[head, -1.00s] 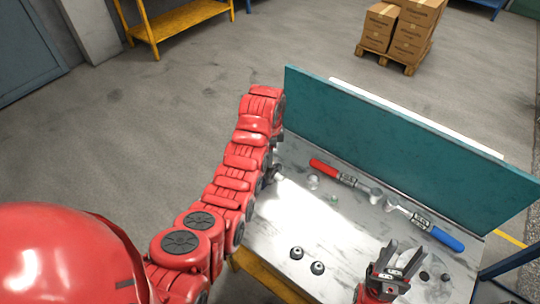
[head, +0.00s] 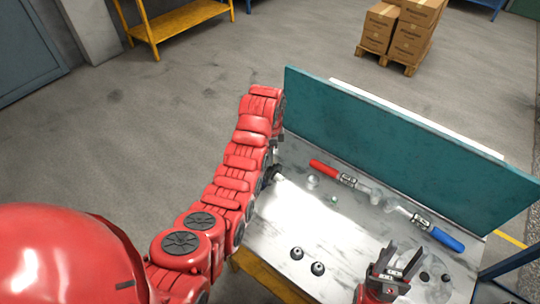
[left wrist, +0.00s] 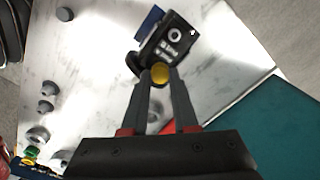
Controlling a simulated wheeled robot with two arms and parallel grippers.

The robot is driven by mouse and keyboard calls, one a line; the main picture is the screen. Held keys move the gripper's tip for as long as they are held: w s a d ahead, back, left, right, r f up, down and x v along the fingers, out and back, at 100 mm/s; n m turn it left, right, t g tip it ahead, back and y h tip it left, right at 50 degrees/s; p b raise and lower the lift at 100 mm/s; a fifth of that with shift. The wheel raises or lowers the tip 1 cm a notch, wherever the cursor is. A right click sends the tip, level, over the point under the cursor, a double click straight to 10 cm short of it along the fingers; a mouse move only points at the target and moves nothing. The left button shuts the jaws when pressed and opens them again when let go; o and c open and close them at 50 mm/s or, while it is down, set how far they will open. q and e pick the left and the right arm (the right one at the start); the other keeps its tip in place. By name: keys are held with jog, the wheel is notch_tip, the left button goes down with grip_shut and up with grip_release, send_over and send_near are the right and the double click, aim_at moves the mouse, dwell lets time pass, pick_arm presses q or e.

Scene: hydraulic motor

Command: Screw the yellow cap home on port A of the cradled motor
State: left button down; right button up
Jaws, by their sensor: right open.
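In the left wrist view the yellow cap (left wrist: 160,73) sits between the fingertips of my left gripper (left wrist: 160,76), which is shut on it. The black motor (left wrist: 168,41) lies just beyond the fingertips, with a blue part on its left side. The cap is close against the motor's near edge. I cannot tell whether it touches the port or how far its thread is in. In the head view my left arm hides the motor and cap. My right gripper (head: 403,262) is open and empty above the bench's near right part.
The metal bench (head: 345,235) has a teal back panel (head: 400,130). A red-handled wrench (head: 325,169) and a blue-handled wrench (head: 447,239) lie along it. Two dark fittings (head: 307,260) stand near the front. Several grey fittings (left wrist: 47,97) show in the left wrist view.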

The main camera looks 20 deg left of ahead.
dwell(0.5)
pick_arm(q)
jog(key=m, duration=0.5)
jog(key=shift+m, duration=0.4)
jog(key=m, duration=0.4)
jog(key=shift+f+m, duration=0.1)
jog(key=shift+m, duration=0.2)
jog(key=c, duration=0.9)
grip_release()
